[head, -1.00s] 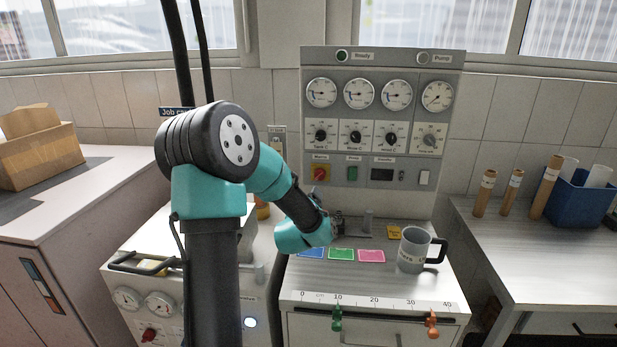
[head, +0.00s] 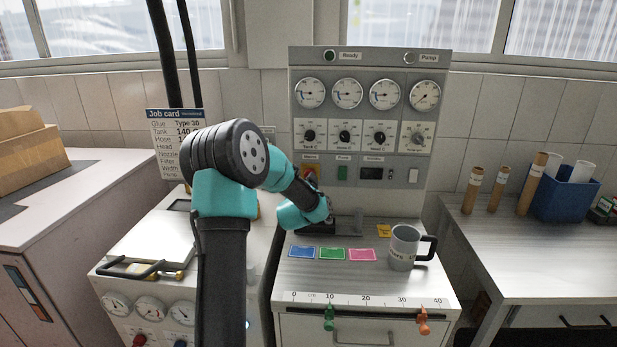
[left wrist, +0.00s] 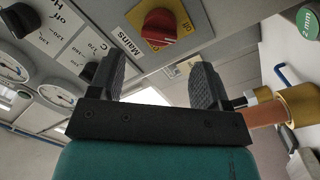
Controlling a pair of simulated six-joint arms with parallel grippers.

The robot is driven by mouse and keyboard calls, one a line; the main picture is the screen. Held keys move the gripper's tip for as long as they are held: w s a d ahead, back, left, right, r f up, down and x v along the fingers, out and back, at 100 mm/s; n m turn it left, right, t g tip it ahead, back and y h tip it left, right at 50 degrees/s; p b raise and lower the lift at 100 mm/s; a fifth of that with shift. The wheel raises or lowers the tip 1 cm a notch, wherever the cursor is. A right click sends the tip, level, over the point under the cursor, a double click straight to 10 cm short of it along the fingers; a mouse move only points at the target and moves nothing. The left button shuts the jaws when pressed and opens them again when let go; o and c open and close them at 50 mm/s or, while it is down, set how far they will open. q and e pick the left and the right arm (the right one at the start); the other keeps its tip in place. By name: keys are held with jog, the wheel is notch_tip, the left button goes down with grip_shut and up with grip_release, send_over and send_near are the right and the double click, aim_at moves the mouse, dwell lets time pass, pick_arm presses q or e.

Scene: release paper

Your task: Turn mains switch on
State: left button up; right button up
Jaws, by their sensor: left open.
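The mains switch is a red knob on a yellow plate (head: 309,171), low on the left of the grey control panel (head: 370,60), under a Mains label. In the head view my left wrist stands just below and in front of it and covers part of it. In the left wrist view the red knob (left wrist: 158,24) shows large, beyond the fingertips at the top. My left gripper (left wrist: 157,80) is open and empty, its two dark fingers apart, with a gap to the knob. In the head view its fingers are mostly hidden by the wrist. My right gripper is not in view.
A green switch (head: 342,172) and a small display (head: 376,174) sit right of the mains switch, with dials above. A grey mug (head: 403,249) and coloured cards (head: 332,254) are on the bench below. In the left wrist view a brass-coloured fitting (left wrist: 290,105) is close to the right finger.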

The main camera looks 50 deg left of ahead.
pick_arm(q)
jog(key=x, duration=0.7)
jog(key=shift+w+a, duration=0.1)
jog(key=shift+w, duration=0.05)
jog(key=shift+c, duration=0.4)
jog(key=c, duration=0.8)
